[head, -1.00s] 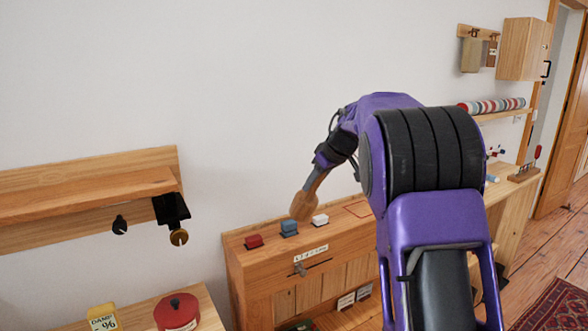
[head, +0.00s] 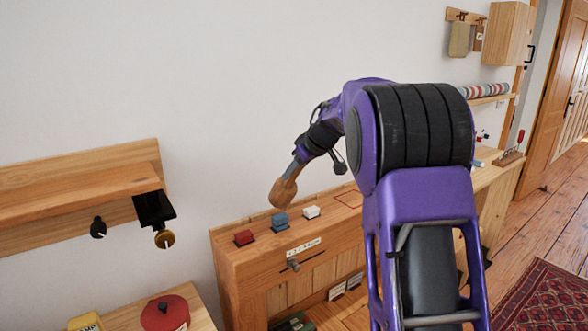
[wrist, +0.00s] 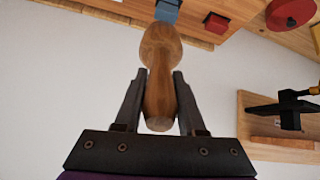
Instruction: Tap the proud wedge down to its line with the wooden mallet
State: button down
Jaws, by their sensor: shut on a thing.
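My gripper (head: 296,168) is shut on the wooden mallet (head: 284,192), a round brown head on a short handle. In the wrist view the mallet (wrist: 160,48) stands between the two fingers (wrist: 160,76), its head pointing away from me. Three wedges sit in a row on a timber beam (head: 240,263): red (head: 243,238), blue (head: 280,222) and white (head: 312,212). The blue one stands a little taller than the others. The mallet head is just above the blue wedge, apparently with a gap. The wrist view shows the blue wedge (wrist: 167,10) just beyond the head, partly cut off.
A marked label (head: 304,247) and a slider (head: 294,265) are on the beam's front. A red lidded pot (head: 165,313) stands on a lower surface at left. A wall shelf (head: 80,185) with a black bracket (head: 154,208) is at left. The wall above the beam is bare.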

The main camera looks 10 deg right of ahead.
aim_at(290, 189)
notch_tip(290, 189, down, 4)
jog(key=shift+f, duration=0.1)
jog(key=shift+r, duration=2.4)
jog(key=shift+f, duration=0.1)
jog(key=shift+f, duration=0.4)
jog(key=shift+r, duration=0.2)
